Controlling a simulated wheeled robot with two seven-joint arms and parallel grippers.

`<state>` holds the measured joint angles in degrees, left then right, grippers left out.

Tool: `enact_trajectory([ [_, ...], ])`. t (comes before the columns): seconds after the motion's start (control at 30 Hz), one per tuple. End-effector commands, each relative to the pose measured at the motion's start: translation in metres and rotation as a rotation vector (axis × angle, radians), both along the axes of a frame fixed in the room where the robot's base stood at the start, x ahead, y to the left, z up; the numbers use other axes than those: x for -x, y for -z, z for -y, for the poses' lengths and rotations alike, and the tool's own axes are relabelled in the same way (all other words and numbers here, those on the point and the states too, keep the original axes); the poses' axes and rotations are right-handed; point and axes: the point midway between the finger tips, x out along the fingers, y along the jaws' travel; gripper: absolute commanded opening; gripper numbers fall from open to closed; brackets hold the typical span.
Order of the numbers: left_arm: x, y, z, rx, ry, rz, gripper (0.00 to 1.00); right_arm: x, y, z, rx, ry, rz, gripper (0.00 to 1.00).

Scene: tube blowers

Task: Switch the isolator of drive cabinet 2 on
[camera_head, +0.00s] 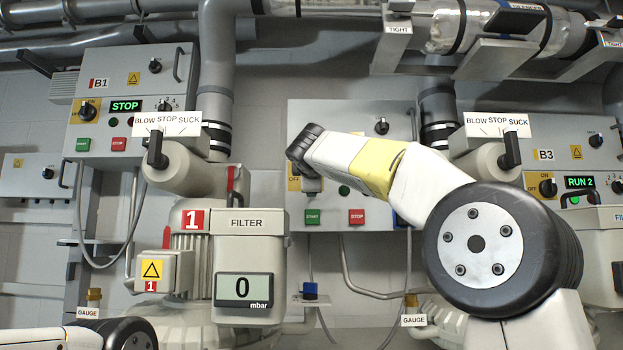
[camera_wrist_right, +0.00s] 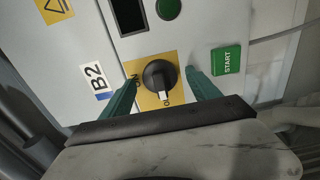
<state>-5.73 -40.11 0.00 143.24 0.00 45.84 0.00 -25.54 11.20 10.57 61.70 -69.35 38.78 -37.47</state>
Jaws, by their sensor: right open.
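Drive cabinet 2, labelled B2 (camera_wrist_right: 97,82), fills the right wrist view; its grey front (camera_head: 310,112) is partly behind my right arm in the head view. Its isolator is a black rotary knob (camera_wrist_right: 158,74) on a yellow plate (camera_wrist_right: 176,61). The knob's white mark points down in the wrist view at the OFF side; ON is at the plate's left. My right gripper (camera_wrist_right: 162,80) is open, its two teal fingers on either side of the knob with small gaps. In the head view the wrist covers the knob. My left gripper is out of view.
The green START button (camera_wrist_right: 227,60) is just right of the right finger. A dark display (camera_wrist_right: 129,15) and green lamp (camera_wrist_right: 168,8) lie beyond the knob. Cabinets B1 (camera_head: 100,68) and B3 (camera_head: 560,135) flank cabinet 2. A filter unit (camera_head: 250,250) stands in front, left.

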Motion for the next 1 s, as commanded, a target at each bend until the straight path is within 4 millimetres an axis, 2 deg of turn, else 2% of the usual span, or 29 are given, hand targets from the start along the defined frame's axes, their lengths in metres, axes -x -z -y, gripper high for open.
enact_trajectory([
  [0.2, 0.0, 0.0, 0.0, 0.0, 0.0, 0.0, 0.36, -0.0001, -0.0002, 0.0002, 0.0, 0.0, 0.0, 0.69],
  [0.5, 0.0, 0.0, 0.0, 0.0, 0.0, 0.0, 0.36, 0.0, 0.0, 0.0002, 0.0, 0.0, 0.0, 0.1],
  [0.77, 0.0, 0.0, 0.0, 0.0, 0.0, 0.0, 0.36, 0.0001, 0.0002, 0.0, -0.023, 0.0, -0.001, 0.08],
  [1.0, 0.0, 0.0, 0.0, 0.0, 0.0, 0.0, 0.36, 0.0, 0.0005, 0.0003, -0.139, 0.001, -0.001, 0.09],
])
